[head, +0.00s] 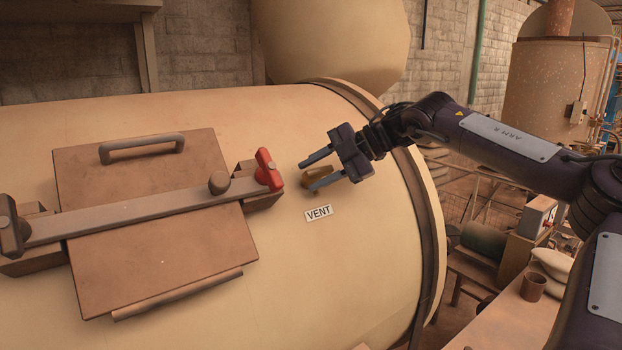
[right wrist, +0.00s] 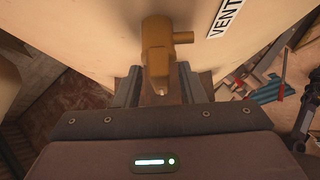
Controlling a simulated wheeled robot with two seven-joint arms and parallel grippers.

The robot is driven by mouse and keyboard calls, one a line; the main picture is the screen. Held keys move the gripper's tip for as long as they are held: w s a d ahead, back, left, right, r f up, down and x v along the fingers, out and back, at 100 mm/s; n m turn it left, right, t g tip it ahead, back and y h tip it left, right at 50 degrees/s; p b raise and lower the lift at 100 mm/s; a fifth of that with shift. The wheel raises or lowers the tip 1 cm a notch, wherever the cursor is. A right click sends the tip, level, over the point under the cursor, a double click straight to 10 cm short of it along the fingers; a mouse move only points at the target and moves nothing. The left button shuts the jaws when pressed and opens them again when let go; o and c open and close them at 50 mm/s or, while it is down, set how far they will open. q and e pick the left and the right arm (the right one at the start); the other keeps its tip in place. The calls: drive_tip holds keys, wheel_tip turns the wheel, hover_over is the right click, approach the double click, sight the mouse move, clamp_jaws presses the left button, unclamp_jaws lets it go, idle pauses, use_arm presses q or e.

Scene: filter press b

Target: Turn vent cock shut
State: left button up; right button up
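The vent cock (head: 319,178) is a small brass-coloured fitting on the cream tank, just above the VENT label (head: 319,213). In the right wrist view the vent cock (right wrist: 158,50) has a thick body with a short stub pointing right, and its lower end lies between the fingers. My left gripper is not in view.
Left of the cock, a red handle (head: 268,170) ends a clamp bar (head: 140,218) across a square hatch (head: 150,165) on the tank (head: 375,270). A raised band (head: 425,215) circles the tank at right. A bench with a cup (head: 533,286) stands lower right.

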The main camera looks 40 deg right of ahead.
sight(321, 171)
drive_tip(key=b+v, duration=0.2)
drive_tip(key=v, duration=0.3)
drive_tip(key=shift+s+d, duration=0.2)
drive_tip(key=shift+s, duration=0.1)
drive_tip(key=shift+s+d+r, duration=0.2)
drive_tip(key=shift+r, duration=0.1)
drive_tip(key=shift+f, duration=0.1)
